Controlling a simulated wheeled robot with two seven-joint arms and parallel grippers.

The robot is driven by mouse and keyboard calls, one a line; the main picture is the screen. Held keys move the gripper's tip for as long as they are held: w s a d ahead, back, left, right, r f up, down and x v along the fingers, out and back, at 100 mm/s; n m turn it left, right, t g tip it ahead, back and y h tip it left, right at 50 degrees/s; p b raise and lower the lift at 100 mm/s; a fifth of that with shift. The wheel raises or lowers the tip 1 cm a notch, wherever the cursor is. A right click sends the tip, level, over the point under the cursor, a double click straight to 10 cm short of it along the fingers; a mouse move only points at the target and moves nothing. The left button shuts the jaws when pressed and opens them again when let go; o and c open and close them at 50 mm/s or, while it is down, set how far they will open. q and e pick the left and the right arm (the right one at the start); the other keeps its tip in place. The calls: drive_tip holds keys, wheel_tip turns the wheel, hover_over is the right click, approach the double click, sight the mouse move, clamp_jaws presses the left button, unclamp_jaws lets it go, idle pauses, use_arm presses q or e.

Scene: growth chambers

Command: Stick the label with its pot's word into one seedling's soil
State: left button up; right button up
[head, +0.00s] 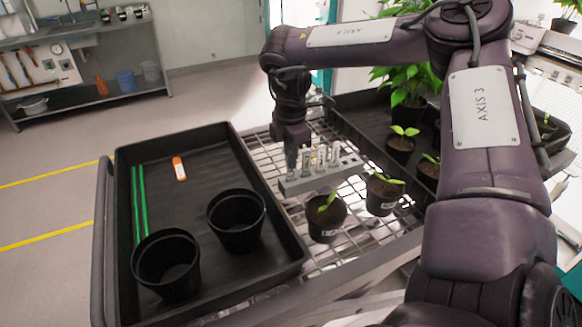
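A grey rack (322,177) holds several small pale upright labels (320,158) on the wire shelf. A seedling pot (327,219) with a white word tag stands just in front of it, and another tagged seedling pot (384,194) stands to its right. Their words are too small to read. More seedlings (400,146) stand in the dark tray behind. My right gripper (291,160) points down at the left end of the rack. Its fingertips are dark and small, so I cannot tell whether they hold a label. My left gripper is out of view.
A large black tray (212,142) at left holds two empty black pots (236,220) (166,265), green stakes (140,205) and an orange-and-white item (179,168). My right arm covers much of the right side. A leafy plant (406,85) stands behind it.

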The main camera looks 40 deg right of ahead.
drive_tip(key=shift+r, duration=0.1)
clamp_jaws()
drive_tip(key=shift+r+p, duration=1.8)
drive_tip(key=shift+r, duration=1.15)
